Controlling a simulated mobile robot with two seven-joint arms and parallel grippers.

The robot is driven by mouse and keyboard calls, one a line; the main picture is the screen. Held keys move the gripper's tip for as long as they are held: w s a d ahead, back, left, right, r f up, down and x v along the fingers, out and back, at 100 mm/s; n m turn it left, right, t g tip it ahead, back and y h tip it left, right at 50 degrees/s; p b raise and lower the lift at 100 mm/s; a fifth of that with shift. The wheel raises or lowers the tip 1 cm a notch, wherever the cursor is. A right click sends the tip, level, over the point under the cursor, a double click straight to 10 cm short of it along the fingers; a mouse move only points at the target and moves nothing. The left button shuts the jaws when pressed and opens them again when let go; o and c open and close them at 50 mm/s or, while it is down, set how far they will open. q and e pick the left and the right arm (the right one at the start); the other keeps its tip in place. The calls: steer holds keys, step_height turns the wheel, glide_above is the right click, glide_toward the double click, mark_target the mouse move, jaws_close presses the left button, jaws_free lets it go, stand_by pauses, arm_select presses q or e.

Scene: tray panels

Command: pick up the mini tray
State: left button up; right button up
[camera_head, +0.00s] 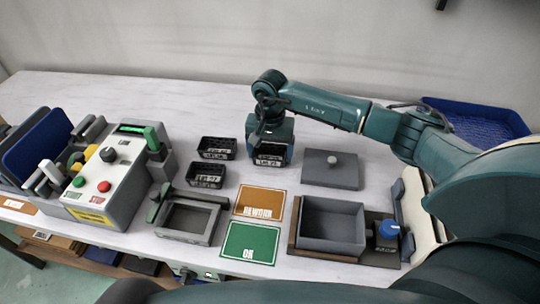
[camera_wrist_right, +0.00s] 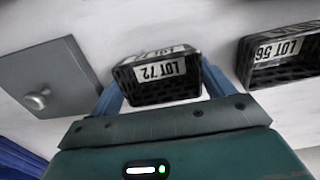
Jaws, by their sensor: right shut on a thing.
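A small black mini tray (camera_wrist_right: 160,88) with a white "LOT 72" label sits between the two blue fingers of my right gripper (camera_wrist_right: 160,80), which is shut on it. In the head view my right gripper (camera_head: 270,148) reaches down over this tray (camera_head: 271,160) at the back middle of the table. I cannot tell whether the tray touches the table. Two similar black mini trays stand left of it, one behind (camera_head: 217,149) and one in front (camera_head: 206,177). One labelled "LOT 56" (camera_wrist_right: 283,58) shows at right in the wrist view. My left gripper is not in view.
A grey lid (camera_head: 331,172) with a knob lies right of the held tray. Orange "REWORK" (camera_head: 258,204) and green "OK" (camera_head: 249,244) cards lie in front, between a grey frame fixture (camera_head: 188,220) and a grey open box (camera_head: 331,226). A button panel (camera_head: 108,180) stands left.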

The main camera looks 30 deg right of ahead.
steer(key=c, duration=0.3)
steer(key=shift+r, duration=0.1)
step_height(320, 180, up, 9)
arm_select(q)
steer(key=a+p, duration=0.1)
steer(key=p, duration=0.1)
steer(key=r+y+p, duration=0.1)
steer(key=p, duration=0.2)
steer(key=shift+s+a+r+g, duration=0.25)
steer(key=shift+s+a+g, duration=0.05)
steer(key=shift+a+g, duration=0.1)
arm_select(e)
steer(key=s+a+r+n, duration=0.3)
steer(key=s, duration=0.3)
steer(key=s+a+r+n, duration=0.2)
steer(key=s+r+n, duration=0.2)
steer(key=s, duration=0.2)
steer(key=shift+s+a, duration=0.3)
steer(key=shift+a, duration=0.1)
